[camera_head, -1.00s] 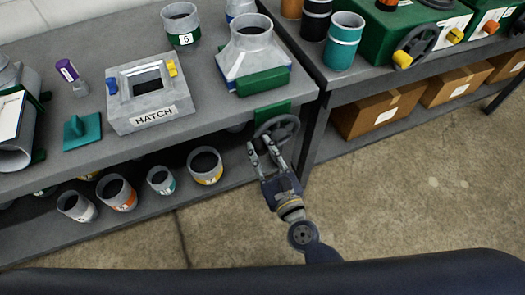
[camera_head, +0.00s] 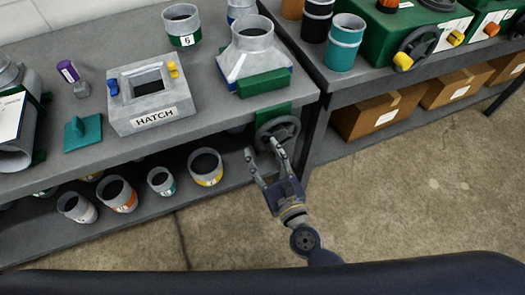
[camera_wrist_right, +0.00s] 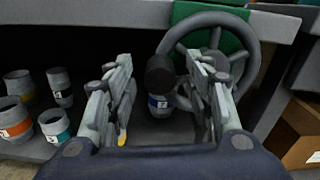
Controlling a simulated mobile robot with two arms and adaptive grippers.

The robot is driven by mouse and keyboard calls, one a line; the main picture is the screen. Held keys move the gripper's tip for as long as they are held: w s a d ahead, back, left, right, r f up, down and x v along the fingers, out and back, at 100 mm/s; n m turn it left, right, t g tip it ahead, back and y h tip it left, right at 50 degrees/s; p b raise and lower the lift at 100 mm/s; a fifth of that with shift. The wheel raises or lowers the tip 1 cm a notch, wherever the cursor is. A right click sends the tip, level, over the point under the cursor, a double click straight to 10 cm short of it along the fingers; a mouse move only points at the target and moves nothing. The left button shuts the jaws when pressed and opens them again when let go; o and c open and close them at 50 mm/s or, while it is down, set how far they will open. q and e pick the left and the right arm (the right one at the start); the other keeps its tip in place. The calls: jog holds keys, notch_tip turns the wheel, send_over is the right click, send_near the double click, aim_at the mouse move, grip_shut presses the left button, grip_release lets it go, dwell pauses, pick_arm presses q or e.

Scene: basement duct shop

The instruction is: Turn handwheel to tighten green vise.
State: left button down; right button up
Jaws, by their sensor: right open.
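The green vise (camera_head: 264,82) is at the front right corner of the grey bench, against a grey square-to-round duct fitting (camera_head: 248,52). Its dark handwheel (camera_head: 290,127) hangs below the bench edge, under a green plate (camera_head: 273,112). My right gripper (camera_head: 262,150) is open and empty, just in front of the wheel. In the right wrist view, the handwheel (camera_wrist_right: 252,62) is ahead and right of centre. Its dark knob (camera_wrist_right: 160,76) shows between the spread fingers of the right gripper (camera_wrist_right: 160,62); contact is not clear. My left gripper is not in view.
A HATCH block (camera_head: 152,118) and a teal tool (camera_head: 82,133) lie on the bench. Several labelled cans, one yellow-banded (camera_head: 206,170), stand on the shelf below. A second bench with a green machine (camera_head: 378,45) is at right, boxes (camera_head: 378,108) beneath. The floor (camera_head: 420,190) is clear.

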jog(key=v, duration=1.1)
jog(key=shift+r, duration=0.1)
jog(key=s+d+f+n+g+h+p, duration=0.15)
jog(key=d+f+n+g, duration=0.25)
jog(key=f+n, duration=0.85)
jog(key=s+d+f+n+g+h+b, duration=0.1)
jog(key=s+d+f+n+g, duration=0.4)
jog(key=f, duration=1.3)
jog(key=s+d+f+n+g+h, duration=0.2)
jog(key=s+d+f+n+g, duration=0.1)
jog(key=s+f+n, duration=0.4)
jog(key=s+d+f+n+g+h+p, duration=0.1)
jog(key=s+d+f+n+g, duration=0.3)
jog(key=s+f+n, duration=0.4)
jog(key=s+d+f, duration=0.1)
jog(key=s+f, duration=0.1)
jog(key=s, duration=0.4)
jog(key=shift+d+f+h, duration=0.25)
jog(key=shift+f+h, duration=0.05)
jog(key=shift+h, duration=0.05)
